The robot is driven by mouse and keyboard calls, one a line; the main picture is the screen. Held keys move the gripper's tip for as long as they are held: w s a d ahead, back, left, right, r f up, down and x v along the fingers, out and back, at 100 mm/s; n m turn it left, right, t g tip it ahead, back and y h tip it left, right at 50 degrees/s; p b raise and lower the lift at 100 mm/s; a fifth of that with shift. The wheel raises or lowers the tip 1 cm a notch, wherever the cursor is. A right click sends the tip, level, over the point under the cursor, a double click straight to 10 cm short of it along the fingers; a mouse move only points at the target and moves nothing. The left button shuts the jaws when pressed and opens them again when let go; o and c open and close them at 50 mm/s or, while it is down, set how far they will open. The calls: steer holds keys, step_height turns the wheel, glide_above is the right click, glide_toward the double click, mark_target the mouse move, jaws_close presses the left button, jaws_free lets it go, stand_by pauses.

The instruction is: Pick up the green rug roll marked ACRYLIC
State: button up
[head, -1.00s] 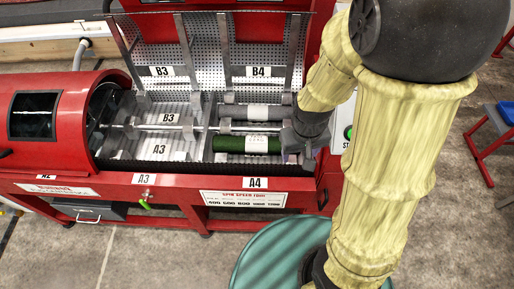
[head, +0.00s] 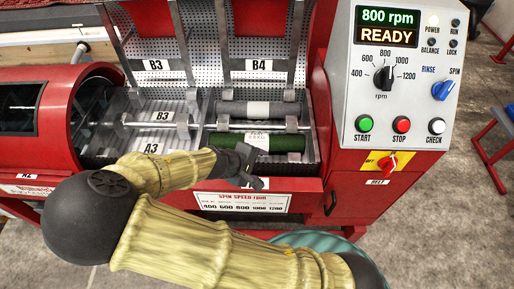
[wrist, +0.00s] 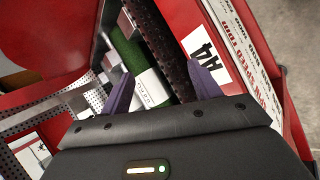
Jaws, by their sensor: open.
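The green rug roll (head: 288,143) lies in the A4 bay of the open red machine, with a white paper band around its middle. The print on the band is too small to read for certain. In the wrist view the green roll (wrist: 124,42) runs away from me, its band near the fingertips. My gripper (head: 256,166) is at the front edge of the A4 bay, just before the roll. Its two purple fingers (wrist: 160,80) are apart with nothing held between them. The forearm hides part of the A3 bay.
A grey roll (head: 285,109) with a white band lies behind the green one in the B4 bay. A metal shaft runs between them. The perforated lid (head: 259,45) stands open behind. The control panel (head: 403,75) reads 800 rpm READY. The A4 label (wrist: 203,52) marks the front edge.

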steer(key=a+n+t, duration=0.1)
steer(key=a, duration=0.1)
steer(key=a+r+n+t+b, duration=0.1)
steer(key=a+t, duration=0.1)
steer(key=a, duration=0.1)
steer(key=a+n+t+b, duration=0.1)
steer(key=a, duration=0.2)
steer(key=shift+w+a+r+n+t, duration=0.15)
steer(key=shift+w+n+t, duration=0.15)
steer(key=shift+n, duration=0.1)
steer(key=shift+d, duration=0.2)
steer(key=shift+a, duration=0.1)
steer(key=shift+w+f, duration=0.1)
steer(key=shift+f, duration=0.1)
steer(key=b, duration=0.2)
glide_toward(257, 143)
steer(key=w+f, duration=0.1)
steer(key=w+d+f, duration=0.1)
steer(key=shift+w+f, duration=0.25)
steer(key=shift+f, duration=0.1)
steer(key=x, duration=0.5)
steer(key=shift+d+f+b, duration=0.1)
steer(key=shift+f+b, duration=0.05)
steer(key=shift+b, duration=0.2)
